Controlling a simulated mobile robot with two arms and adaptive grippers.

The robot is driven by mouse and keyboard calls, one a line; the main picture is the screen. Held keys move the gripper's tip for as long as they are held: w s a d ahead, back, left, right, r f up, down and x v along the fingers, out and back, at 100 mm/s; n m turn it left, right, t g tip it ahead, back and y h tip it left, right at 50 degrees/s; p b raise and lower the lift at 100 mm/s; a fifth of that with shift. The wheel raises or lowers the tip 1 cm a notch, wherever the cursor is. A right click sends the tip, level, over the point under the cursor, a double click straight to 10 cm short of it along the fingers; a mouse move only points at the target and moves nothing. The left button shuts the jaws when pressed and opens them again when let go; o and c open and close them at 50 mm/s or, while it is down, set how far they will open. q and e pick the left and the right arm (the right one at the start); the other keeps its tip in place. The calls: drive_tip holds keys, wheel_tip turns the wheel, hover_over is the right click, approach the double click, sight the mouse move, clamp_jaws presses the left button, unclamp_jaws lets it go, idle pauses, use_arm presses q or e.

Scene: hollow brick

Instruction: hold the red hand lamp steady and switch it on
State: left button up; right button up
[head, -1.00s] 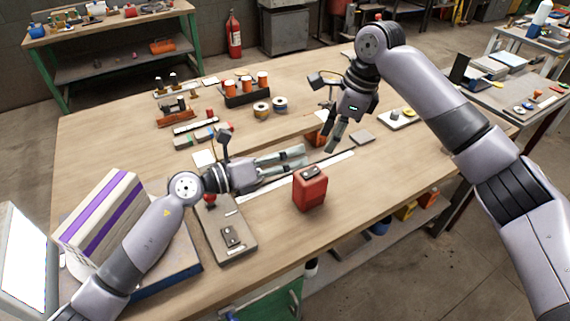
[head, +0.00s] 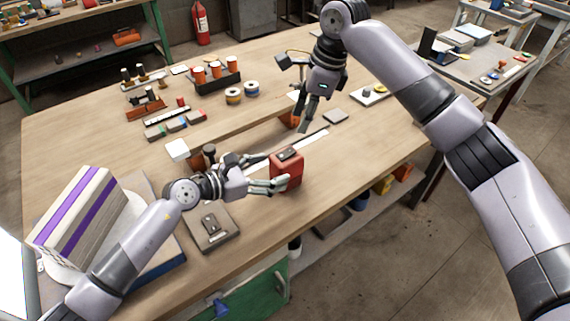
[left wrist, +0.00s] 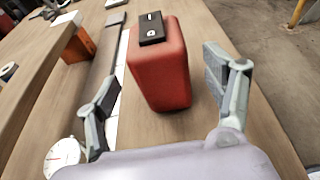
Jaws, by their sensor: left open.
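The red hand lamp (head: 288,175) is a boxy red body standing upright on the workbench. A black plate with a small switch lies on its top, clearest in the left wrist view, where the lamp (left wrist: 160,75) stands ahead. My left gripper (head: 272,171) is open at the lamp's left side in the head view. In the left wrist view its fingers (left wrist: 166,92) lie to either side of the lamp, with gaps showing.
A grey box with a small black part (head: 212,232) lies below my left arm. A purple-striped block (head: 78,213) stands at the left. The bench right of the lamp is clear.

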sight(286, 165)
use_arm(q)
drive_tip(key=x, duration=0.4)
drive_tip(key=shift+w+d, duration=0.15)
drive_tip(key=shift+d, duration=0.05)
drive_tip(key=shift+w+d+f, duration=0.2)
drive_tip(key=shift+w+d, duration=0.1)
drive_tip(key=shift+d, duration=0.15)
